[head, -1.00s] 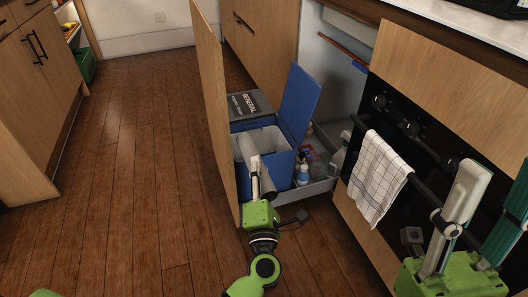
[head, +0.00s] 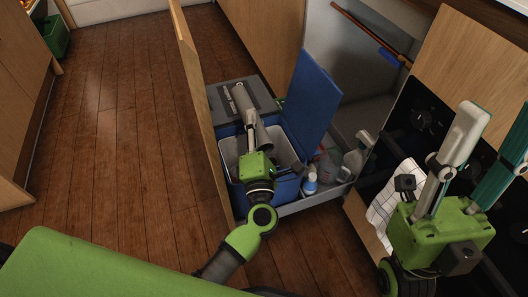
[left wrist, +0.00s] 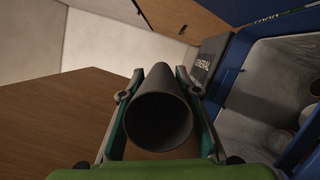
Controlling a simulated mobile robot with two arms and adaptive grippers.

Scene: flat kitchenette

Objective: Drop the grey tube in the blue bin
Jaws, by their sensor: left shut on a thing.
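The grey tube (head: 244,105) is held in my left gripper (head: 249,132), over the blue bin in the head view. Its far end reaches over the grey-lidded box behind. In the left wrist view the tube (left wrist: 160,88) lies between both fingers, its open end facing the camera. The blue bin (head: 238,197) stands in the pulled-out drawer, its lid (head: 308,92) raised at the right. In the left wrist view the bin (left wrist: 240,75) is to the right of the tube. My right gripper (head: 497,130) is open and empty near the oven front.
The grey-lidded box (head: 225,98), marked GENERAL, stands behind the blue bin. A wooden drawer front (head: 192,85) stands close left of the bin. Bottles (head: 328,165) stand right of it. A checked towel (head: 385,195) hangs on the oven.

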